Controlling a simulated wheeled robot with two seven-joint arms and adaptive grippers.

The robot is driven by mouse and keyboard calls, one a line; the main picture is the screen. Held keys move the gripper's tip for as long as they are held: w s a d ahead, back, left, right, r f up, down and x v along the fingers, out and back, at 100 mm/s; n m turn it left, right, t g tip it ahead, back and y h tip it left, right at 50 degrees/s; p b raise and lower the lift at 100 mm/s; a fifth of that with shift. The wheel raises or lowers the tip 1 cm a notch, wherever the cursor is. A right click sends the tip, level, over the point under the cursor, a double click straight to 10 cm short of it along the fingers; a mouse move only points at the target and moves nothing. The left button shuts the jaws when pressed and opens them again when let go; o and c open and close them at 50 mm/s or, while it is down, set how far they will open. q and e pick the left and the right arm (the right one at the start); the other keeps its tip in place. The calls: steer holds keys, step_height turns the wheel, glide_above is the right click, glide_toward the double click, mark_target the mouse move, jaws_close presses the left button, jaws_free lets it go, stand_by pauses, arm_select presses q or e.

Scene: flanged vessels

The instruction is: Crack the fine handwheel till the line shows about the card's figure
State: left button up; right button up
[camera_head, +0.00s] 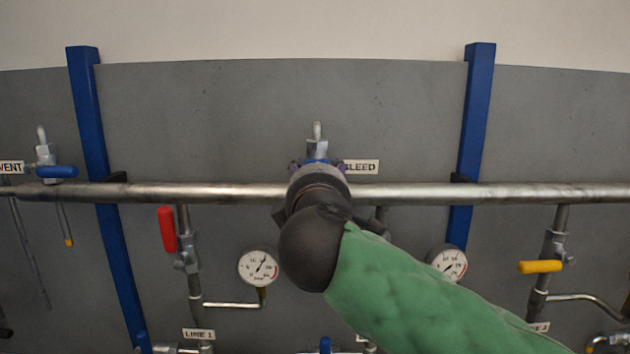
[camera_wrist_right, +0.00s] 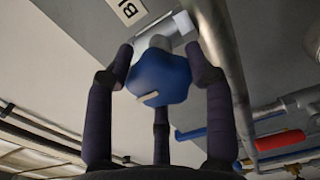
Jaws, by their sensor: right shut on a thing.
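My right gripper (camera_head: 318,166) is at the BLEED valve (camera_head: 317,146) above the horizontal pipe, its arm coming in from the lower right. In the right wrist view, its dark fingers (camera_wrist_right: 158,58) are closed around a blue handwheel (camera_wrist_right: 162,80) with a pale mark on its edge. In the head view my wrist hides most of that handwheel. A round gauge (camera_head: 258,266) by the LINE 1 label has its needle pointing up and to the right; its exact figure is too small to read. No card with a figure can be made out. My left gripper is not in view.
The long steel pipe (camera_head: 410,194) crosses in front of the grey panel between blue posts (camera_head: 475,110). A red lever (camera_head: 167,229), a yellow lever (camera_head: 540,267) and a blue VENT handle (camera_head: 57,171) stick out.

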steer(key=shift+d+r, duration=0.2)
steer(key=shift+d, duration=0.2)
steer(key=o, duration=1.2)
steer(key=shift+d, duration=0.15)
steer(key=shift+d+f, duration=0.1)
steer(key=shift+d, duration=0.05)
steer(key=shift+a, duration=0.35)
steer(key=s, duration=1.2)
